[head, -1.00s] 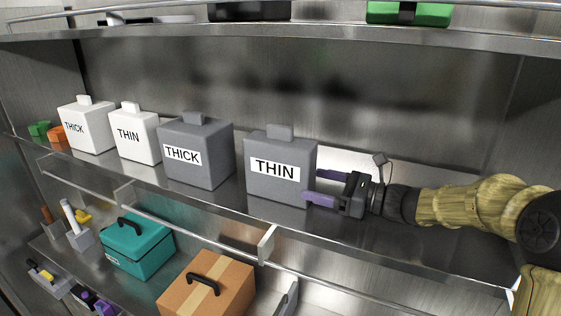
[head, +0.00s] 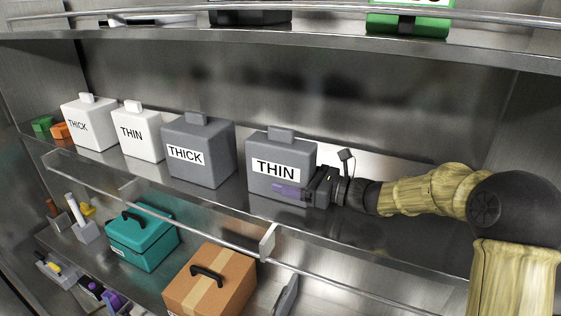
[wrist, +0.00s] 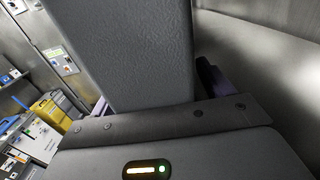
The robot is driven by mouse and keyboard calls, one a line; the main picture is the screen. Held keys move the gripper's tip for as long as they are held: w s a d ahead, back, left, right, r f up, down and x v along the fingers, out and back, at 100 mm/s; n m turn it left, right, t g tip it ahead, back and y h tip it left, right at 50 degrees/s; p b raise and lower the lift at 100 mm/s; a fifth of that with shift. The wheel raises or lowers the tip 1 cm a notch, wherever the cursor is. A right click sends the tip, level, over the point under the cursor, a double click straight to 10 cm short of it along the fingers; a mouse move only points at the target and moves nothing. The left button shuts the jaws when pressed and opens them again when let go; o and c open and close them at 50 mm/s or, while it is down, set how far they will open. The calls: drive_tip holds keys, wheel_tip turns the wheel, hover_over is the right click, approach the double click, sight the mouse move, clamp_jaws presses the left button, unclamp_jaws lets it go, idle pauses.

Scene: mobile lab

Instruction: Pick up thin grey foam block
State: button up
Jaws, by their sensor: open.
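The thin grey foam block (head: 292,149) stands upright on the middle shelf, at the right end of a row of labelled blocks. Its front label reads THIN and it has a small knob on top. My gripper (head: 283,189) is open and reaches in from the right. One purple finger lies across the front of the block, below the label; the other is hidden behind it. In the wrist view the block (wrist: 128,50) stands between the fingers of my gripper (wrist: 155,88), with purple showing on both sides. I cannot tell whether either finger touches it.
A grey THICK block (head: 195,140) stands close on the left, then white THIN (head: 138,133) and THICK (head: 90,125) blocks. A metal rail (head: 195,233) runs along the shelf front. A teal box (head: 142,237) and brown box (head: 210,280) sit below. Another shelf (head: 300,45) hangs above.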

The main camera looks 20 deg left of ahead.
sight(293, 140)
idle(0.5)
drive_tip(key=c, duration=1.1)
wheel_tip(293, 140, up, 10)
drive_tip(key=b, duration=0.3)
